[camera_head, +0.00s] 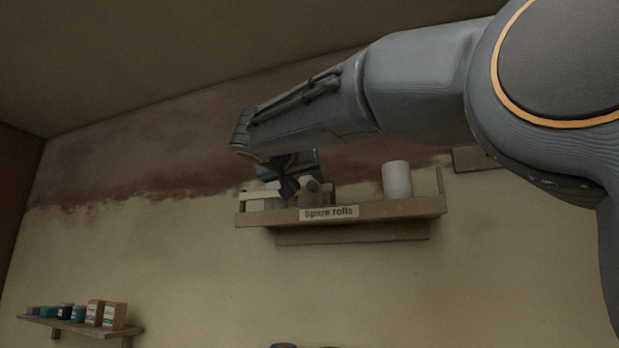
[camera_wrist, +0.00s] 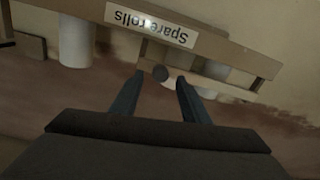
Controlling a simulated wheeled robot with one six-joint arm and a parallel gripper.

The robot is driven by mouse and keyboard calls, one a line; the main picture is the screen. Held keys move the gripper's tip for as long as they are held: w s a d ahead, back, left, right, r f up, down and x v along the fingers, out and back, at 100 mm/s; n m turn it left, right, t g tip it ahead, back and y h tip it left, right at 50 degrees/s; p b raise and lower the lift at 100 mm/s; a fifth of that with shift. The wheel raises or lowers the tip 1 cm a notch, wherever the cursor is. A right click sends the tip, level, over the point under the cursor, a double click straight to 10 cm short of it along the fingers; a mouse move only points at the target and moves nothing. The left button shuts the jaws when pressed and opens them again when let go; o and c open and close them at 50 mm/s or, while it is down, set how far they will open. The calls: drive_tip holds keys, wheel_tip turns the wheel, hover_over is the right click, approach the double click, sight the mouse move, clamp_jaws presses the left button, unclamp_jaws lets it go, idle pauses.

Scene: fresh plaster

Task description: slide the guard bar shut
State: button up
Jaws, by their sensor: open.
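A wooden wall shelf labelled "Spare rolls" (camera_head: 407,207) shows upside down in the wrist view (camera_wrist: 222,47). A pale wooden guard bar (camera_head: 257,194) runs along the shelf's left part in the head view; it also shows in the wrist view (camera_wrist: 207,83). Its round dark knob (camera_wrist: 160,73) sits near the bar's inner end. My gripper (camera_wrist: 160,77) is open, with one finger on each side of the knob; contact cannot be told. In the head view my gripper (camera_head: 298,187) partly hides the bar and knob. A white roll (camera_head: 397,180) stands uncovered on the shelf's right part.
Other pale rolls (camera_wrist: 216,70) stand behind the bar. An upright wooden end post (camera_head: 440,181) closes the shelf's right end. A lower shelf (camera_head: 75,326) with small jars and boxes is at bottom left.

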drive_tip(key=shift+p+x, duration=0.55)
drive_tip(key=shift+x, duration=0.85)
clamp_jaws()
